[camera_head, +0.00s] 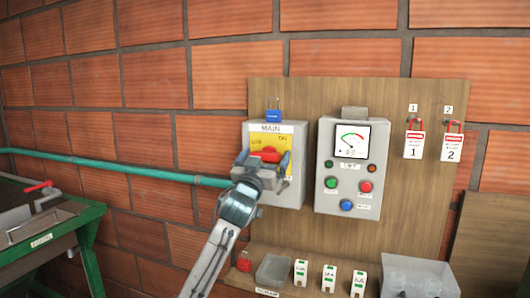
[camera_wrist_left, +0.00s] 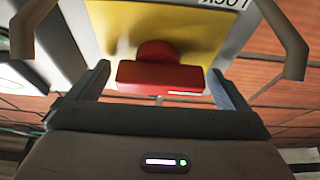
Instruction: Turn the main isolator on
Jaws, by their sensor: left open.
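The main isolator is a grey box (camera_head: 297,140) with a yellow plate, labelled MAIN, on the wooden board. Its red handle (camera_head: 265,154) lies roughly level below the small OFF and ON lettering. The red handle (camera_wrist_left: 160,76) fills the middle of the left wrist view, in front of the yellow plate (camera_wrist_left: 110,22). My left gripper (camera_head: 263,160) is open in front of the box, with one finger on each side of the handle. In the left wrist view gaps show between the fingers (camera_wrist_left: 158,80) and the handle's ends. My right gripper is out of view.
A blue padlock (camera_head: 274,116) is at the box's top. A grey control panel (camera_head: 325,152) with gauge and buttons stands close right. Tags hang farther right; a ledge below holds bins and small blocks. A green pipe (camera_head: 150,173) runs along the wall at left.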

